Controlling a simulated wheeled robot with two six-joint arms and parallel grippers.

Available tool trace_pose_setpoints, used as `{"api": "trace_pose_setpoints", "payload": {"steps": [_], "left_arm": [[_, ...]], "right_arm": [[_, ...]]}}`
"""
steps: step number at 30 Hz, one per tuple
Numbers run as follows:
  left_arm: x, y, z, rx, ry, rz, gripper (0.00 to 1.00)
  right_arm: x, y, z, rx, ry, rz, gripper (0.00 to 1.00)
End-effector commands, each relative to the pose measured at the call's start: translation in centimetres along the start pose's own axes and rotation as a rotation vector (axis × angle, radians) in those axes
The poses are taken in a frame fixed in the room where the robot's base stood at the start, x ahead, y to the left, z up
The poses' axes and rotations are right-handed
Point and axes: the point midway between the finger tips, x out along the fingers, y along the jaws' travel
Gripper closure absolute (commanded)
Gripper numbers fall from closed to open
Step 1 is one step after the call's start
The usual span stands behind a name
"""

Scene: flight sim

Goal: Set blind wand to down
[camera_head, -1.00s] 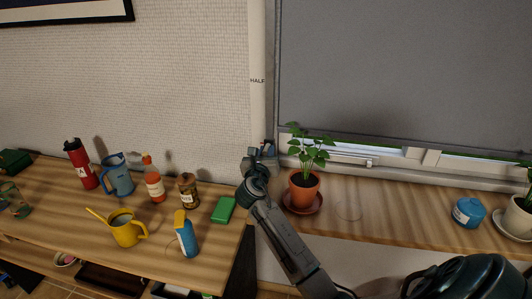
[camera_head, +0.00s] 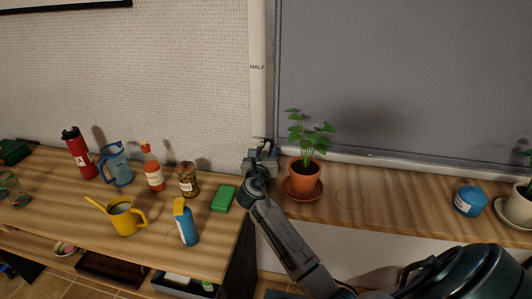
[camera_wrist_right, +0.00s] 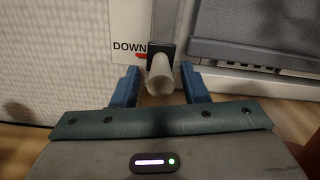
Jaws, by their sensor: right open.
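The grey blind (camera_head: 400,80) hangs over the window, with its bottom edge close to the sill. It also shows in the right wrist view (camera_wrist_right: 255,22). The blind wand, a pale round rod (camera_wrist_right: 160,76) with a dark mount, stands beside the printed DOWN label (camera_wrist_right: 129,47), where a red mark shows. My right gripper (camera_wrist_right: 160,88) is open, with one blue finger on each side of the wand and visible gaps. In the head view my right gripper (camera_head: 262,150) is at the wall strip below the HALF label (camera_head: 257,67). My left gripper is not in view.
A potted plant (camera_head: 304,178) stands on the sill (camera_head: 400,205) just right of my right gripper. A blue jar (camera_head: 470,201) is farther right. The left table holds a green box (camera_head: 223,198), a yellow watering can (camera_head: 124,217) and several bottles.

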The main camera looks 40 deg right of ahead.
Motion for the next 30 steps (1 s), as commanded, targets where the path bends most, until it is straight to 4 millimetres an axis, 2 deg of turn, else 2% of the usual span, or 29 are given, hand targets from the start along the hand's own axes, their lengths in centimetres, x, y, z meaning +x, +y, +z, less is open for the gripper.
{"api": "trace_pose_setpoints", "payload": {"steps": [5, 18, 23, 30], "left_arm": [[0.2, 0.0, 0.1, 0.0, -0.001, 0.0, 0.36], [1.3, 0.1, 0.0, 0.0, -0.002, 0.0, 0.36], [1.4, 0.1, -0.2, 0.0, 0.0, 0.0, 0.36], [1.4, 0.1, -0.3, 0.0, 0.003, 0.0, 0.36]], "right_arm": [[-1.1, 0.1, -0.1, 0.002, 0.0, 0.001, 0.59], [-9.2, 0.1, -0.2, 0.002, 0.002, 0.001, 0.59], [-10.6, 0.0, -0.1, 0.0, 0.001, 0.0, 0.59], [-10.8, 0.0, -0.1, -0.001, 0.001, 0.0, 0.59]]}}
